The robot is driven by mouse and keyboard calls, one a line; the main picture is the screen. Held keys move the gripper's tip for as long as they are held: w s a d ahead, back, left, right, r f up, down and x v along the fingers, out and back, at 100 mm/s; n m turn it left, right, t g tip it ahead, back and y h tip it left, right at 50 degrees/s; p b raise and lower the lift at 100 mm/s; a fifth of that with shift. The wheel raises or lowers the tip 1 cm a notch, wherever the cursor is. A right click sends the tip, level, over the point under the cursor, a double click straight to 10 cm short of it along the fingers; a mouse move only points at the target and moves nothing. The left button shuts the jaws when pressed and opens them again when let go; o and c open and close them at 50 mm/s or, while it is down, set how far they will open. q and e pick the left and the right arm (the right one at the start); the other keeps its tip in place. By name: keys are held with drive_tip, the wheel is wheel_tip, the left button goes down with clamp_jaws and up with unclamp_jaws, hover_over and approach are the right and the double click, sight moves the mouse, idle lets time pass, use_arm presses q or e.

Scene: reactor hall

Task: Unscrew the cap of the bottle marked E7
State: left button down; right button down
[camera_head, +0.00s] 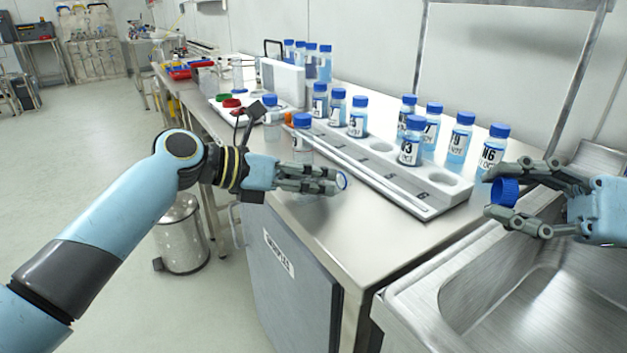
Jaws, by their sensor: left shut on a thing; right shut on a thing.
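My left gripper (318,179) is shut on a small bottle (342,181) above the counter's front edge. The fingers hide most of the bottle. It seems to lie on its side, with a pale round end rimmed in blue facing right; its mark cannot be read. My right gripper (504,197) is shut on a blue cap (505,190) over the sink's near left side. The cap is apart from the held bottle, well to its right. No mark E7 can be read clearly on any bottle.
A grey rack (440,198) with empty holes holds a bottle marked V3 (411,148). Several blue-capped bottles stand behind it, one marked N6 (491,150). Another capped bottle (302,148) stands behind my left gripper. A steel sink (530,275) is at right. The counter's front strip (345,225) is clear.

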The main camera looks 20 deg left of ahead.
use_arm(q)
drive_tip(key=shift+f, duration=0.1)
drive_tip(key=c, duration=0.8)
unclamp_jaws()
